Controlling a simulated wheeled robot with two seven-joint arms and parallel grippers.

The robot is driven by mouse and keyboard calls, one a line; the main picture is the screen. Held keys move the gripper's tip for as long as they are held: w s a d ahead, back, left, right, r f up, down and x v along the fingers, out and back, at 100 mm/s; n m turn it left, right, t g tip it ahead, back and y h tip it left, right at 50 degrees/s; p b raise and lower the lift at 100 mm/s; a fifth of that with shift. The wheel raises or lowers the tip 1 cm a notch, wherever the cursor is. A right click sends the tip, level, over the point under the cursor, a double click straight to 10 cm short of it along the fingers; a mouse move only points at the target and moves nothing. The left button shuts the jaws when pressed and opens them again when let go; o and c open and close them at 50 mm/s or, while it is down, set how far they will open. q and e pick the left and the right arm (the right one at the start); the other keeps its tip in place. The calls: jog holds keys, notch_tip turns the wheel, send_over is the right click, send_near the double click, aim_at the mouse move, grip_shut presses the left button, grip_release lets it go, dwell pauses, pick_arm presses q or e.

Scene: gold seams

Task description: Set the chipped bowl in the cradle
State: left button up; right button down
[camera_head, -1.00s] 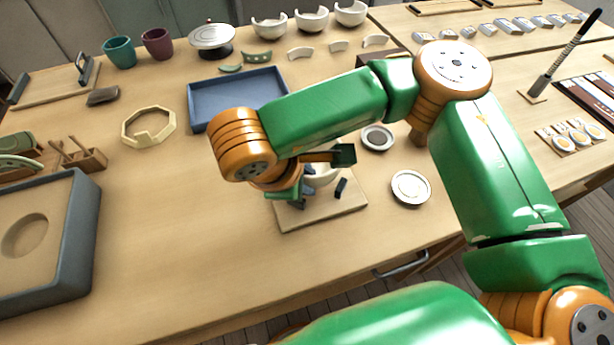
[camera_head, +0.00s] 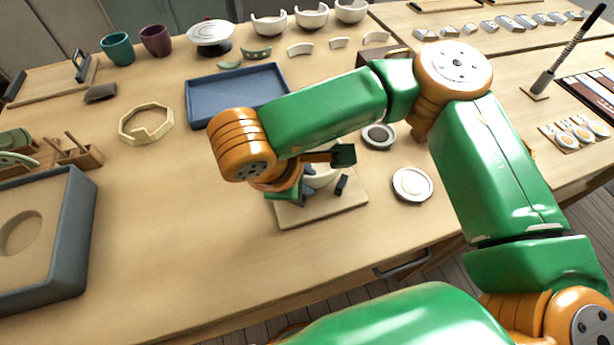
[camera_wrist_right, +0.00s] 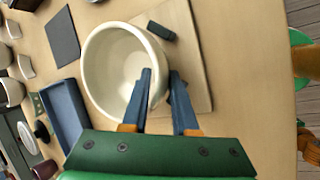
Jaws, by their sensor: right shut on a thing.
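The cream bowl (camera_head: 322,178) is mostly hidden behind my right wrist in the head view. In the right wrist view the bowl (camera_wrist_right: 103,78) shows its open inside. My right gripper (camera_wrist_right: 163,76) is shut on the bowl's near wall, one finger inside the rim and one outside. The bowl is over or on a pale board (camera_head: 318,210) with a dark block (camera_head: 342,185), which looks like the cradle. I cannot tell whether the bowl touches the board. Its chip is not clear. My left gripper is not in view.
A blue tray (camera_head: 190,112) lies behind my right wrist. Two small round dishes (camera_head: 412,184) (camera_head: 378,136) are right of the board. A cream octagonal ring (camera_head: 127,128) and a grey-edged box (camera_head: 75,235) lie to the left. Several bowls stand at the back.

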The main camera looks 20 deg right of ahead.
dwell(0.3)
jog(key=c, duration=0.6)
grip_release()
jog(key=shift+f, duration=0.1)
jog(key=c, duration=0.3)
jog(key=shift+o, duration=0.8)
